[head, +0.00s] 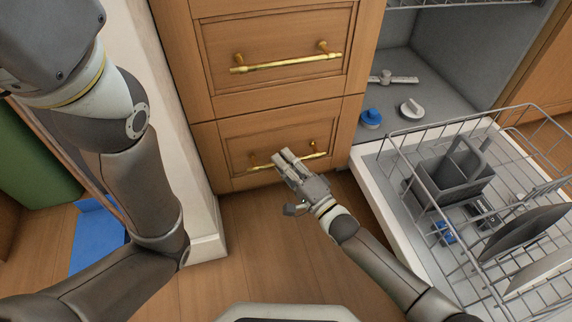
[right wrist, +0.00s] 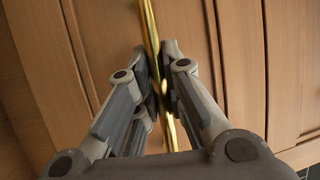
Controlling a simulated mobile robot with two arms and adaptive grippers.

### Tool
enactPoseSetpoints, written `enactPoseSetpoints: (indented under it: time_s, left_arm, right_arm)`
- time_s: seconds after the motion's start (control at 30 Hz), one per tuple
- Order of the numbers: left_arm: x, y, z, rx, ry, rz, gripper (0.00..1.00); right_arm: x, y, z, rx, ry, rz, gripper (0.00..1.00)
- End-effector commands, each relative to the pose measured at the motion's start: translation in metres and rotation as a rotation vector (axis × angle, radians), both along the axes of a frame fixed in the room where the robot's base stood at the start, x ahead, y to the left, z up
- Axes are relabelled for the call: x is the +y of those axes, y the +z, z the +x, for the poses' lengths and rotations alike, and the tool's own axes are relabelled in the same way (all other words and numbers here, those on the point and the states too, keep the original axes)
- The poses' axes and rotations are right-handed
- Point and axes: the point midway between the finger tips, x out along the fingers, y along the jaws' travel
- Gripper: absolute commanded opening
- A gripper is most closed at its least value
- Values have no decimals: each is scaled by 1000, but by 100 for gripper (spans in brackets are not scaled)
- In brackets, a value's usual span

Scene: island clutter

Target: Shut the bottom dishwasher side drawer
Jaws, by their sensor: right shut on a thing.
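The bottom drawer (head: 240,141) is a wooden front with a brass bar handle (head: 318,155), left of the open dishwasher. Its front looks about level with the drawer above; whether a small gap remains, I cannot tell. My right gripper (head: 282,158) is at the middle of this handle. In the right wrist view its fingers (right wrist: 158,85) are shut around the brass handle (right wrist: 149,30), with the wooden front (right wrist: 195,35) close behind. My left arm comes in at the left of the head view, but its gripper is out of the picture.
The dishwasher door is down at the right, with a wire rack (head: 407,178) holding a grey basket (head: 450,180) and plates (head: 525,230). Another drawer (head: 275,45) is above. A pale wall end (head: 207,245) stands left. Wooden floor (head: 270,225) is clear in front.

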Motion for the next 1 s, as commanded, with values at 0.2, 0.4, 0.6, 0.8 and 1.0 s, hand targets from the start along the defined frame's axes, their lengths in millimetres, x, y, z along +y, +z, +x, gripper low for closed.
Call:
enactPoseSetpoints:
  time_s: [0.2, 0.4, 0.6, 0.8, 1.0]
  left_arm:
    - [0, 0, 0, -1, 0, 0, 33]
    - [0, 0, -1, -3, -1, -1, 33]
    - [1, -1, -2, -1, -3, -4, 33]
    - [1, 0, -2, -2, -2, -2, 33]
    - [1, 0, -2, -2, -2, -1, 33]
  right_arm:
    - [-1, -2, -1, 4, -1, -2, 31]
    - [-1, -1, -1, 3, 0, -1, 33]
    - [-4, -2, -5, 2, 0, -2, 33]
    - [-26, -10, -29, 6, 0, -4, 33]
    - [-53, -17, -62, 6, 1, -4, 33]
